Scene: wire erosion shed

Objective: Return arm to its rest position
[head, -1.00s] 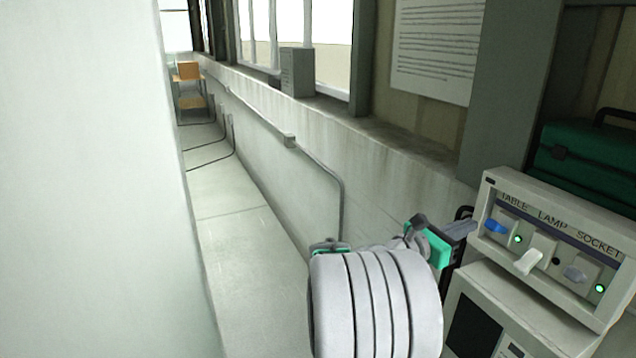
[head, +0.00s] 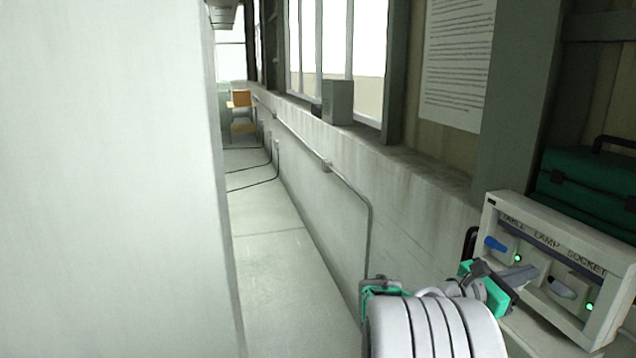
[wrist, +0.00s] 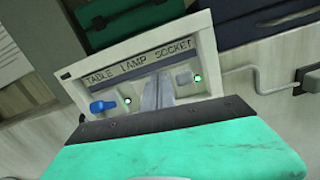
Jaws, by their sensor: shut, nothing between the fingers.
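My arm shows as white ringed links with green parts at the lower right of the head view. My gripper (head: 517,276) extends right from it, in front of the switch panel (head: 560,225) and overlapping its lower part in the picture. The panel is labelled TABLE, LAMP, SOCKET and has a blue switch (head: 495,244) and green lights. In the wrist view my gripper's fingers (wrist: 158,92) are together and empty, pointing at the panel (wrist: 197,50). They hide the panel's middle. I cannot tell whether they touch it.
A green case (head: 590,185) stands behind the panel. A large pale surface (head: 110,180) fills the left side. A clear floor strip (head: 275,265) runs along the wall, with a conduit (head: 369,220) on it. A grey box (head: 338,102) stands on the ledge.

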